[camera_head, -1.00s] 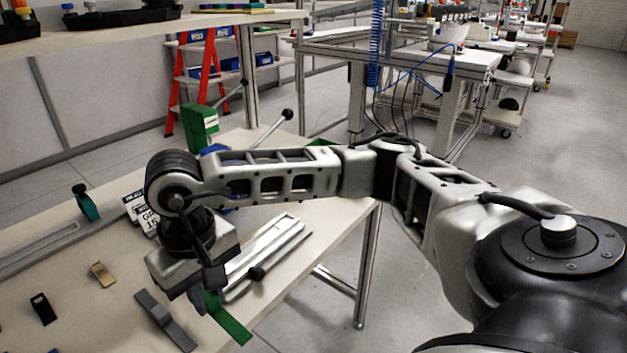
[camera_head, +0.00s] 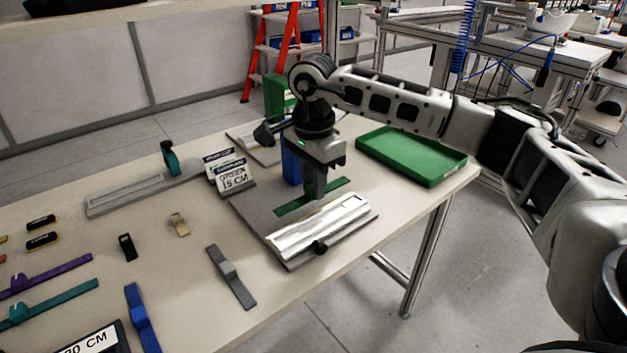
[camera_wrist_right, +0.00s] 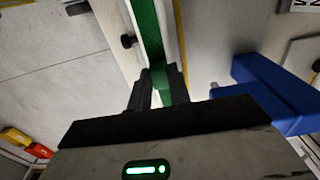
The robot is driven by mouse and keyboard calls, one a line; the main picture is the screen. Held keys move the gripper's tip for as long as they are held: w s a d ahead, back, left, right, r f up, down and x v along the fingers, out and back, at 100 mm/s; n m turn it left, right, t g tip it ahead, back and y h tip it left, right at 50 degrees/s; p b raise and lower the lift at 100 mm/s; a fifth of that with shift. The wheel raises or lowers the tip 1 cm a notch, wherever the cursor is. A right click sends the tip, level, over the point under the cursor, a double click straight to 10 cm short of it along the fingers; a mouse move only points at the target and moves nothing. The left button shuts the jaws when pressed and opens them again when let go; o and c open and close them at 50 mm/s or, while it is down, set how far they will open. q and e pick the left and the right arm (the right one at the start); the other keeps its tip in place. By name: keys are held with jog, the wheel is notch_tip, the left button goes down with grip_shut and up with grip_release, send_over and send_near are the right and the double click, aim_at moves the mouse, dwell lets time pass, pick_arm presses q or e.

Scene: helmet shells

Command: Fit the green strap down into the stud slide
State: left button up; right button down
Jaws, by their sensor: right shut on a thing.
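My right gripper (camera_head: 318,190) points down and is shut on the green strap (camera_head: 292,206), gripping it near its middle. The strap lies roughly level, just behind the bright metal rail of a fixture (camera_head: 318,228) with a black knob. Whether it touches the fixture is unclear. In the right wrist view the strap (camera_wrist_right: 148,35) runs up between the fingers of my right gripper (camera_wrist_right: 160,92). Another long grey rail (camera_head: 130,193) with a teal clamp lies to the left. I cannot tell which of the two is the stud slide. My left gripper is out of view.
A blue block (camera_head: 291,166) stands close behind the gripper, and also shows in the wrist view (camera_wrist_right: 275,95). A green tray (camera_head: 400,174) lies right of it. Cards (camera_head: 235,180) stand left. A grey strap (camera_head: 231,277) and other straps lie in front.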

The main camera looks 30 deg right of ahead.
aim_at(313, 226)
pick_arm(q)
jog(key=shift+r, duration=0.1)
pick_arm(e)
jog(key=shift+f+b, duration=0.75)
jog(key=shift+f, duration=0.3)
notch_tip(313, 226, down, 2)
jog(key=shift+f+b, duration=0.25)
jog(key=shift+b, duration=0.65)
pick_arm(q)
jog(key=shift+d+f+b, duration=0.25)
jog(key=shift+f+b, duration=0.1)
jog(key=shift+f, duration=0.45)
pick_arm(e)
jog(key=shift+f, duration=0.6)
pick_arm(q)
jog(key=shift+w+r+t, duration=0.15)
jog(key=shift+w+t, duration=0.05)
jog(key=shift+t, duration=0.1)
pick_arm(e)
jog(key=shift+f, duration=0.15)
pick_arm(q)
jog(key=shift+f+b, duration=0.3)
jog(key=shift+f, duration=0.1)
pick_arm(e)
jog(key=shift+f, duration=0.35)
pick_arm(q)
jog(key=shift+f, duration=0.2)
pick_arm(e)
jog(key=shift+f, duration=0.25)
